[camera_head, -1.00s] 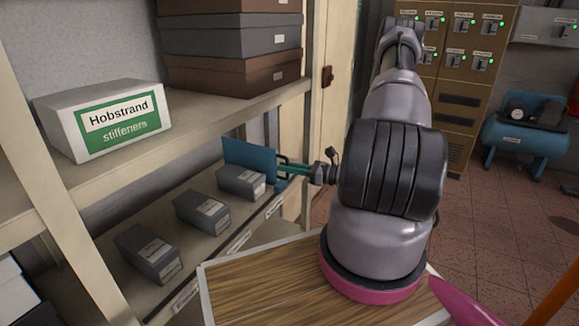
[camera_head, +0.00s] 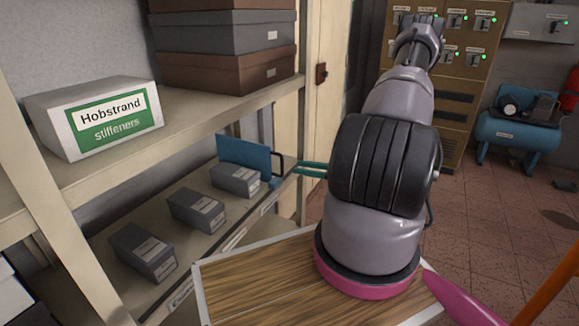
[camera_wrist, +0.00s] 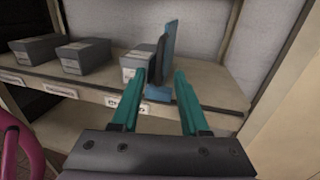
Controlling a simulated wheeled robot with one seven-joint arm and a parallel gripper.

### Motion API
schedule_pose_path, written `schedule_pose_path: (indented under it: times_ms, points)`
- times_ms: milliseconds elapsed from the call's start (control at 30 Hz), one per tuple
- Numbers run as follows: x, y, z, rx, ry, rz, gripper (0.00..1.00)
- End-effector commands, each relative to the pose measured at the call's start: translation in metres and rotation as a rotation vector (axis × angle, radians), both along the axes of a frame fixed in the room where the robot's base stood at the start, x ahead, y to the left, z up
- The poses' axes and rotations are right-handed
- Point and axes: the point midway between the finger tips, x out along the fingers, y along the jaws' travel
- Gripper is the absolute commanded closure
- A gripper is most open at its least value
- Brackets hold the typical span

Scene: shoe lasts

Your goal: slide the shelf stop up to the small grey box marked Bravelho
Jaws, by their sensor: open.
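The shelf stop, a blue upright plate (camera_head: 247,158) with a dark handle, stands on the lower shelf. It also shows in the wrist view (camera_wrist: 167,58). Three small grey boxes stand in a row: a near one (camera_head: 143,250), a middle one (camera_head: 197,210) and a far one (camera_head: 236,180). Their labels are too small to read, so I cannot tell which is Bravelho. The stop is right beside the far box; I cannot tell whether they touch. My gripper (camera_head: 311,168) has teal fingers, apart and empty, just in front of the handle. In the wrist view my gripper (camera_wrist: 160,78) faces the stop.
The lower shelf's front edge carries label strips (camera_wrist: 125,104). A white Hobstrand stiffeners box (camera_head: 95,118) and stacked brown and grey boxes (camera_head: 225,45) sit on the shelf above. A shelf post (camera_head: 291,140) stands beyond the stop. Bare shelf shows right of the stop.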

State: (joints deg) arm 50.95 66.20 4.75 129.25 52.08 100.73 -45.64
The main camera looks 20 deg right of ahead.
Motion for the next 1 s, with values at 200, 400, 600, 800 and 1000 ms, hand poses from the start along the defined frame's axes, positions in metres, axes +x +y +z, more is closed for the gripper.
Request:
schedule_pose_path:
  times_ms: [200, 400, 600, 800, 1000]
  points:
    - [-0.019, -0.022, 0.000, 0.001, 0.001, -0.002, 0.55]
    - [-0.023, -0.026, 0.000, 0.001, 0.001, 0.001, 0.55]
    - [-0.023, -0.026, 0.000, 0.001, 0.001, 0.001, 0.55]
    - [-0.023, -0.026, 0.000, -0.001, 0.001, 0.002, 0.55]
    - [-0.019, -0.014, 0.027, -0.077, -0.027, 0.110, 0.55]
